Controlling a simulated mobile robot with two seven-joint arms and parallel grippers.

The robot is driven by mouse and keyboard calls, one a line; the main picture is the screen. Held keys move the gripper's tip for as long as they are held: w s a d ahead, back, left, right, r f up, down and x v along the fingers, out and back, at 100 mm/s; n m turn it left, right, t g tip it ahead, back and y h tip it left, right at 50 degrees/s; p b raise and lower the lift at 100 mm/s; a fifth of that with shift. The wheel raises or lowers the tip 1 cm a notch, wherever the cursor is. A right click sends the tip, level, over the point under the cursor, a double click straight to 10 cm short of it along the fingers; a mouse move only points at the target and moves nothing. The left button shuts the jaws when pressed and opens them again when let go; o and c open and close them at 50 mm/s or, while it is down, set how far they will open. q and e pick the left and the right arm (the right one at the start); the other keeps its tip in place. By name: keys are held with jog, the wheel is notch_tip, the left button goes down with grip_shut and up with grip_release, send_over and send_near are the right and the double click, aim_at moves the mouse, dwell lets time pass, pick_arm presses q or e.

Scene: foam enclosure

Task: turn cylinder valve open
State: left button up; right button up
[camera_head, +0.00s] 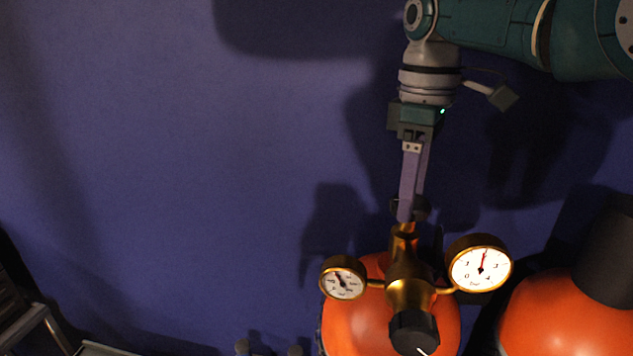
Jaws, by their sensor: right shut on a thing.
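An orange gas cylinder (345,325) stands at the bottom centre with a brass valve and regulator (406,268) in front of its top. A small dark valve knob (424,209) sits above the brass body. My right gripper (407,208) comes down from above, and its fingers are shut on the knob, partly hiding it. The right gauge (481,268) has its needle pointing nearly straight up. The smaller left gauge (343,282) has its needle pointing up and left. A black adjusting knob (414,333) faces the camera below. My left gripper is not in view.
A second orange cylinder (560,318) with a dark cap (609,250) stands close at the right. A metal frame (38,325) is at the lower left. The blue wall (150,160) fills the background; the space left of the gauges is clear.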

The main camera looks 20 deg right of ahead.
jog(key=shift+n, duration=0.6)
jog(key=o, duration=1.4)
notch_tip(320, 180, up, 10)
jog(key=b, duration=0.4)
